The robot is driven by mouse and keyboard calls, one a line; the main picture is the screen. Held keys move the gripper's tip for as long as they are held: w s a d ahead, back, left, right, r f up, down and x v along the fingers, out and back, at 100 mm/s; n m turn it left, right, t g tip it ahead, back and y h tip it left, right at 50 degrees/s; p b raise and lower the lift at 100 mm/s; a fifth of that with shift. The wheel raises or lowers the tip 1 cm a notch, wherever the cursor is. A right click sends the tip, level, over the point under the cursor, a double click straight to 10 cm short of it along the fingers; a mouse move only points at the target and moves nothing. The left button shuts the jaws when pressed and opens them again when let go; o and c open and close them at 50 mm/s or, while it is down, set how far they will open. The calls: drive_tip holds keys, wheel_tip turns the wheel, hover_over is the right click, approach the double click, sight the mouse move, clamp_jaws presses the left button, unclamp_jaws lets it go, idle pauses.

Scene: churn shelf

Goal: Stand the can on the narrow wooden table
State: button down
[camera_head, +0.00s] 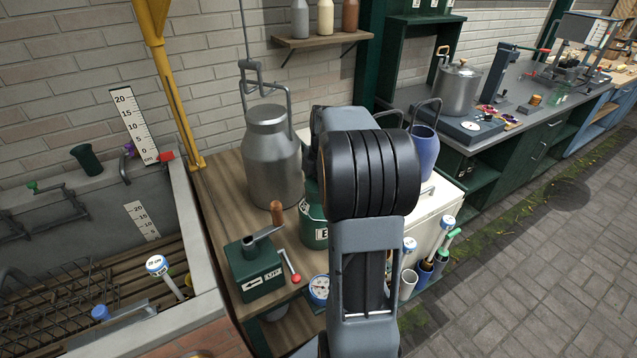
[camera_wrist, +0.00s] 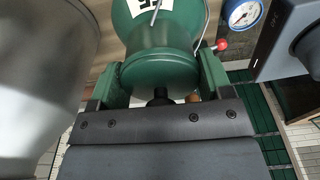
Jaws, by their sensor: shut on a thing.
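The can (camera_head: 313,222) is green with a white label and shows in the head view just left of my arm, which hides much of it. In the wrist view the can (camera_wrist: 160,38) lies straight ahead, and my gripper (camera_wrist: 157,82) is shut on its narrower green end, one finger on each side. A wooden table (camera_head: 222,194) is below and left of the can. I cannot tell whether the can touches the tabletop. My gripper is hidden behind my arm in the head view.
A large metal churn (camera_head: 270,160) stands on the table close to the can's left. A green box with a crank (camera_head: 255,270) and a round dial (camera_head: 319,288) are at the front. A white cabinet (camera_head: 436,205) with a blue container (camera_head: 424,152) is right. A stone trough (camera_head: 190,240) borders the left.

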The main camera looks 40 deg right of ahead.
drive_tip(key=shift+c, duration=0.2)
unclamp_jaws()
drive_tip(key=shift+f, duration=0.1)
wheel_tip(320, 180, up, 11)
drive_tip(key=d, duration=0.1)
drive_tip(key=s+a+f+m+t+h, duration=0.1)
drive_tip(key=s+a+m, duration=0.1)
drive_tip(key=a+m, duration=0.35)
drive_tip(key=s+a+m+t, duration=0.1)
drive_tip(key=s+a+m, duration=0.2)
drive_tip(key=a, duration=0.5)
drive_tip(key=s+a+f+m+t, duration=0.1)
drive_tip(key=s+a+f+m, duration=0.6)
drive_tip(key=a+m, duration=0.1)
drive_tip(key=shift+s+a+f+t+p, duration=0.15)
drive_tip(key=shift+s+a+t+p, duration=0.05)
drive_tip(key=shift+a+t+p, duration=0.15)
